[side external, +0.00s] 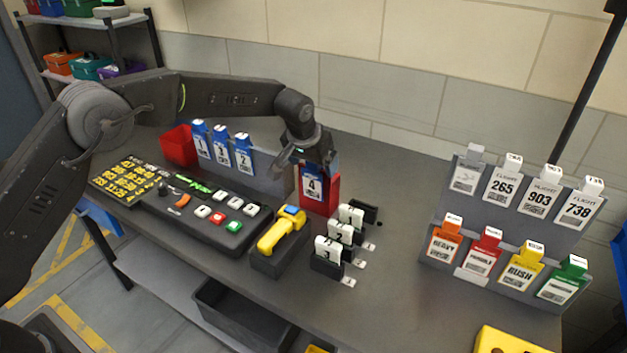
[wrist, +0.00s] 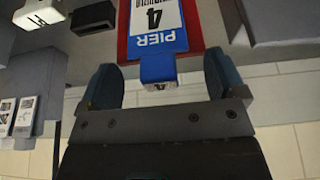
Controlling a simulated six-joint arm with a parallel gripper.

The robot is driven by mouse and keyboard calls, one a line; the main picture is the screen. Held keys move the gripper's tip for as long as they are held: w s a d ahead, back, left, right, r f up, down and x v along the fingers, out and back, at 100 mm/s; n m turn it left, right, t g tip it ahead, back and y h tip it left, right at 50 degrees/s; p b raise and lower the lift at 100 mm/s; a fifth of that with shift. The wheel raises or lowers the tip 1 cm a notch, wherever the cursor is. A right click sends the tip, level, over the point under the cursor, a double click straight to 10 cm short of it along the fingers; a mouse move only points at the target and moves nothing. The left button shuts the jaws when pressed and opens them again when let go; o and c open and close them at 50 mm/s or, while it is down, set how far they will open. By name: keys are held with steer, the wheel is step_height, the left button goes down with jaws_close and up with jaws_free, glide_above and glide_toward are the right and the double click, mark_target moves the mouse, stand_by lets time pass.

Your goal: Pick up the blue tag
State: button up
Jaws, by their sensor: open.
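A blue tag (side external: 312,184) with a white card marked 4 stands upright against a red holder (side external: 331,194). My gripper (side external: 303,156) is right at its top. In the wrist view the tag (wrist: 157,25) appears upside down and reads 4 and PIER. Its blue top clip (wrist: 158,68) lies between the two fingers of my gripper (wrist: 163,78), with a gap on each side. The gripper is open and holds nothing. Other blue tags, marked 1 (side external: 201,140), 3 (side external: 220,149) and 2 (side external: 243,156), hang on a grey rack to the left.
A red bin (side external: 179,146) stands left of the blue tags. A yellow scanner (side external: 281,231) and white tags in black holders (side external: 340,232) are in front of the red holder. A grey rack (side external: 478,218) of flight and coloured tags stands right. Bare table (side external: 395,180) lies between.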

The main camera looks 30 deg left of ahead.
steer(key=shift+c, duration=0.3)
steer(key=c, duration=1.3)
steer(key=shift+r, duration=0.5)
steer(key=r, duration=0.6)
steer(key=shift+s+r, duration=0.15)
steer(key=shift+s, duration=0.15)
steer(key=s, duration=1.4)
step_height(320, 180, up, 6)
steer(key=shift+r, duration=0.15)
